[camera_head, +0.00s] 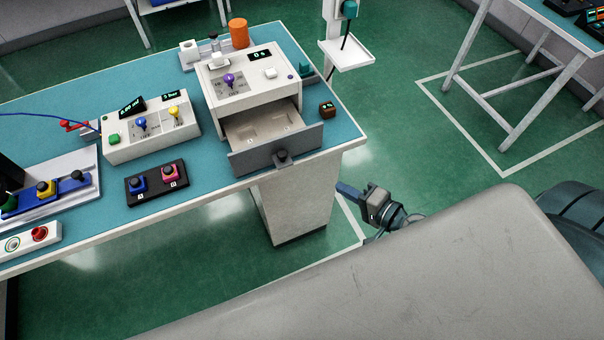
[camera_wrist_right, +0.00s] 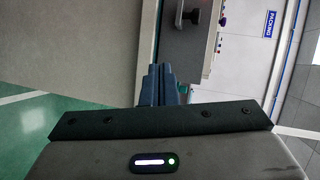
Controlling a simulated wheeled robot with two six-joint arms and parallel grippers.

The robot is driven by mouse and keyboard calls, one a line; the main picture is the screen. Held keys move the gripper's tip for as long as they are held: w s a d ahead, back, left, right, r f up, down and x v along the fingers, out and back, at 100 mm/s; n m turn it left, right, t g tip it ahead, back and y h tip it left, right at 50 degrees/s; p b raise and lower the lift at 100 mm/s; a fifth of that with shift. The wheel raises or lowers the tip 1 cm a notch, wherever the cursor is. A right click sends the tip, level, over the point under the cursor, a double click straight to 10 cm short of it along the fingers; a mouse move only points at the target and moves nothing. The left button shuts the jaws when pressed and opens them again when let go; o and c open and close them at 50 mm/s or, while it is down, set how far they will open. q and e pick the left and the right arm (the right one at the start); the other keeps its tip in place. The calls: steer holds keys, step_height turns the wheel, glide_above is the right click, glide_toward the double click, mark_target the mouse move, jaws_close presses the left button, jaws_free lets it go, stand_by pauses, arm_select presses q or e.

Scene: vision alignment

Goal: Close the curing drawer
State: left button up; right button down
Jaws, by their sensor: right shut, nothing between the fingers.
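The curing drawer (camera_head: 252,129) stands pulled out of the front of a white box unit (camera_head: 254,101) on the teal bench. Its grey front panel (camera_head: 302,142) carries a dark knob (camera_head: 282,157), and its tray looks empty. My right gripper (camera_head: 345,188) is shut and empty, below and to the right of the drawer front, apart from it. In the right wrist view the shut fingers (camera_wrist_right: 160,85) point toward a grey panel (camera_wrist_right: 184,50) with a dark knob (camera_wrist_right: 192,16) near the top. My left gripper is not in view.
The teal bench (camera_head: 215,164) holds a white control box (camera_head: 150,147), a black pad (camera_head: 144,197) with two buttons, and a small brown block (camera_head: 327,109) right of the drawer. An orange cylinder (camera_head: 238,33) stands behind the unit. Green floor is free right of the bench.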

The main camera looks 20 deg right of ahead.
step_height(320, 180, up, 5)
steer(key=s+a+t+y, duration=0.1)
steer(key=s+a, duration=0.1)
steer(key=p, duration=0.6)
glide_toward(286, 156)
steer(key=x, duration=0.6)
steer(key=shift+d+r, duration=0.1)
steer(key=shift+d, duration=0.05)
steer(key=shift+w+a, duration=0.2)
steer(key=shift+w, duration=0.15)
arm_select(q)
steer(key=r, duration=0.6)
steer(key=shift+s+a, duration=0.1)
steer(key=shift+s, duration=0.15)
